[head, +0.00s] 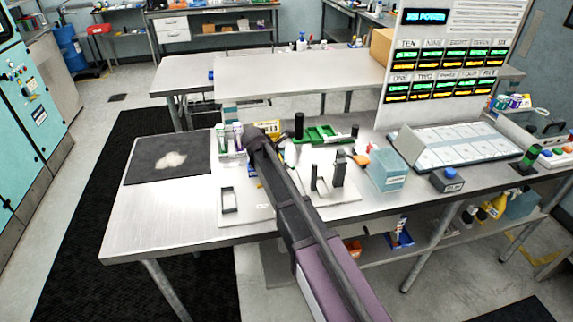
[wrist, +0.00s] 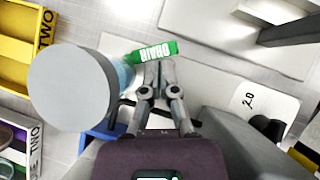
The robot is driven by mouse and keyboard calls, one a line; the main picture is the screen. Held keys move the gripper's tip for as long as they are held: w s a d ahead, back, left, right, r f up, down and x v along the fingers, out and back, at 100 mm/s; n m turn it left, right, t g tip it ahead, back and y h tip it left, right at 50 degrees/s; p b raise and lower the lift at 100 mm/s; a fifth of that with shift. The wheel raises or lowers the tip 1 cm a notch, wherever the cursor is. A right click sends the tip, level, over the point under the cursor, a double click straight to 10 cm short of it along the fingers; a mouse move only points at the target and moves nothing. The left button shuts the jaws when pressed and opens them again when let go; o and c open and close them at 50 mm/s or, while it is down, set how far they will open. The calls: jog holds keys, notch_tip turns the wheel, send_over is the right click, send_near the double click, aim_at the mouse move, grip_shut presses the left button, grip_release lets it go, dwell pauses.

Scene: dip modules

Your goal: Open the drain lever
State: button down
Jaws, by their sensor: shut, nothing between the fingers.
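The green lever (wrist: 155,50) carries white lettering that seems upside down and may read DRAIN. It shows near the top middle of the wrist view, beside a clear blue vessel (wrist: 127,74) under a large grey round top (wrist: 70,88). My gripper (wrist: 157,66) is shut and empty. Its fingertips are at the lower edge of the green lever in the picture; I cannot tell whether they touch it. In the head view my arm reaches over the workbench, and I cannot make out the lever there.
A yellow bin marked TWO (wrist: 22,45) is at the wrist view's upper left. A white piece marked 2.0 (wrist: 248,103) is at the right. In the head view a dark mat (head: 140,160), a blue box (head: 387,170) and a green rack (head: 322,134) stand on the bench (head: 160,218).

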jog(key=shift+s+a, duration=0.15)
jog(key=shift+a, duration=0.1)
jog(key=shift+r, duration=0.1)
dwell(0.3)
jog(key=shift+d+p+v, duration=0.2)
jog(key=shift+p+v, duration=1.1)
jog(key=shift+v, duration=0.1)
jog(key=s+p+v, duration=0.1)
jog(key=p+v, duration=0.7)
jog(key=v, duration=0.3)
jog(key=shift+s+d+p, duration=0.2)
jog(key=shift+d+p, duration=0.1)
jog(key=shift+p, duration=0.1)
jog(key=shift+s, duration=0.1)
